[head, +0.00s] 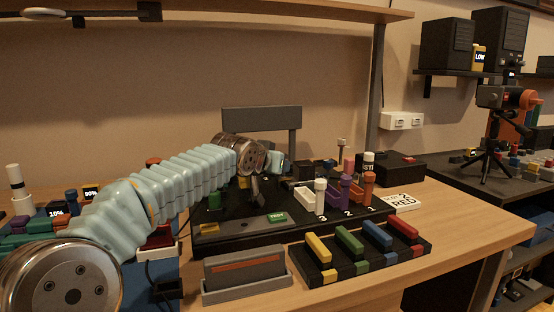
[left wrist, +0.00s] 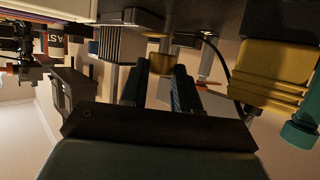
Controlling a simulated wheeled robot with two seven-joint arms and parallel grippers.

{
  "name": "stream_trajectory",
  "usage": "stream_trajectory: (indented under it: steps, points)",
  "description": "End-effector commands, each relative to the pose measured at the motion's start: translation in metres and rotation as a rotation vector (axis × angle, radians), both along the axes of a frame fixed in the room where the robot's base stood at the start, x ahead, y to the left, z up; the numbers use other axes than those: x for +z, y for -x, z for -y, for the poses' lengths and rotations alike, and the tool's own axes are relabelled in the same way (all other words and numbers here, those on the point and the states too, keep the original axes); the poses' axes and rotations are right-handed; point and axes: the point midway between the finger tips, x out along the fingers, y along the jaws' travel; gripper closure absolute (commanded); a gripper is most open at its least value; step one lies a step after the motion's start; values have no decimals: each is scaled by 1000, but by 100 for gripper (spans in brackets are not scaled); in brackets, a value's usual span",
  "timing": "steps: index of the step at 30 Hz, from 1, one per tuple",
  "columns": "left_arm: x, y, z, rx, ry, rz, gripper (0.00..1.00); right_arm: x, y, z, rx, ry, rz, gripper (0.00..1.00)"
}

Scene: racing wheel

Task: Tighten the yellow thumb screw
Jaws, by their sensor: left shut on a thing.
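My left arm reaches in from the left in the head view, and its gripper (head: 257,192) points down at the black board (head: 235,239). In the left wrist view, the two dark fingers of my left gripper (left wrist: 162,82) are closed around a small yellow piece (left wrist: 161,62), which looks like the yellow thumb screw. The screw is hidden behind the arm and gripper in the head view. How far it is turned does not show. My right gripper is in neither view.
A grey holder (head: 246,277) and a black tray of coloured handles (head: 362,256) stand in front of the board. Several numbered levers (head: 345,193) rise right of my gripper. A large yellow ribbed block (left wrist: 272,72) is close to it in the wrist view.

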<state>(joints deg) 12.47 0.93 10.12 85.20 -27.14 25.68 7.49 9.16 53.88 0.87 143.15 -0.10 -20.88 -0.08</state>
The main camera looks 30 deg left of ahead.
Motion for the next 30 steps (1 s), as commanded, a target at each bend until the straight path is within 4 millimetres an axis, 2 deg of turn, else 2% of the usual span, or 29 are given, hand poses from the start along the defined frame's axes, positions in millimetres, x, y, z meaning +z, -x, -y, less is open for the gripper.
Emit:
stream_trajectory:
  steps: [9,10,14,24,26,30]
  points:
    - [0,0,0,-5,0,4,100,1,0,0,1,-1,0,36]
    - [0,0,0,-5,0,4,65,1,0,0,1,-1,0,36]
    - [0,0,0,-5,0,4,45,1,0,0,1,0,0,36]
    - [1,3,0,-5,0,3,44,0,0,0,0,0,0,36]
    - [3,8,1,-4,-1,4,44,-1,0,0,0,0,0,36]
    - [14,33,3,-5,-2,7,44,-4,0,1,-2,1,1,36]
